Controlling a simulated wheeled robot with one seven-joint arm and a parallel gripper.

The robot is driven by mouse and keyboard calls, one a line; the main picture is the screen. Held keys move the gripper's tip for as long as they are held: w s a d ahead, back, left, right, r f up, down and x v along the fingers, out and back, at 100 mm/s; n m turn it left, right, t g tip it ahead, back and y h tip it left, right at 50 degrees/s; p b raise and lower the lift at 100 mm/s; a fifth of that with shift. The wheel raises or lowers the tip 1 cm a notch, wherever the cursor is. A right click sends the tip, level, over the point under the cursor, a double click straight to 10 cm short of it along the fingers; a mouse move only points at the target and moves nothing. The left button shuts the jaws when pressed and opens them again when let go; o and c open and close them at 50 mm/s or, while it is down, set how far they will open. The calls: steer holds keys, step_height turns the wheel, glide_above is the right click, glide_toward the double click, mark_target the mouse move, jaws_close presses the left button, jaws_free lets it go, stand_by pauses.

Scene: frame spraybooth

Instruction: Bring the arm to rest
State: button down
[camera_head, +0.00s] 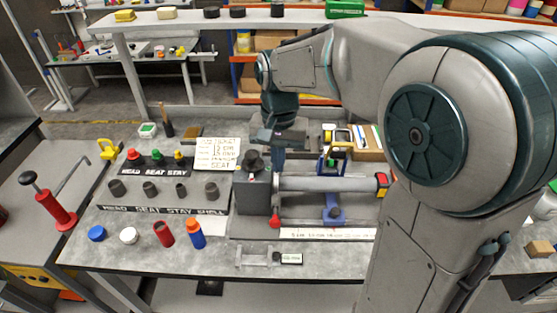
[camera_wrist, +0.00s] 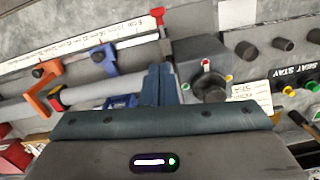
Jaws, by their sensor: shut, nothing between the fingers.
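My arm reaches over the bench (camera_head: 110,220) from the right of the head view. My gripper (camera_head: 279,165) hangs from it, pointing down beside the grey block with the dark knob (camera_head: 252,165) and above the grey bar (camera_head: 325,184). In the wrist view my gripper (camera_wrist: 159,84) shows two dark fingers pressed together with nothing between them. The block with its knob also shows there, right of the fingers (camera_wrist: 208,75). Blue and orange clamps (camera_wrist: 45,92) on the bar lie to the left. The fingertips are small and partly blurred in the head view.
A written card (camera_head: 218,153) stands left of the block. Several coloured caps and grey sockets stand in labelled rows at left. A red cylinder (camera_head: 163,233) and a blue one (camera_head: 196,234) stand in front. A red hand pump (camera_head: 52,207) is far left. A white shelf (camera_head: 220,22) runs behind.

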steer(key=shift+d, duration=0.1)
stand_by(0.3)
steer(key=s+d+r+n+t, duration=0.1)
steer(key=s+d+n+t, duration=0.2)
steer(key=s+d, duration=0.7)
steer(key=s+t, duration=0.1)
steer(key=s, duration=0.3)
steer(key=shift+d, duration=0.2)
stand_by(0.4)
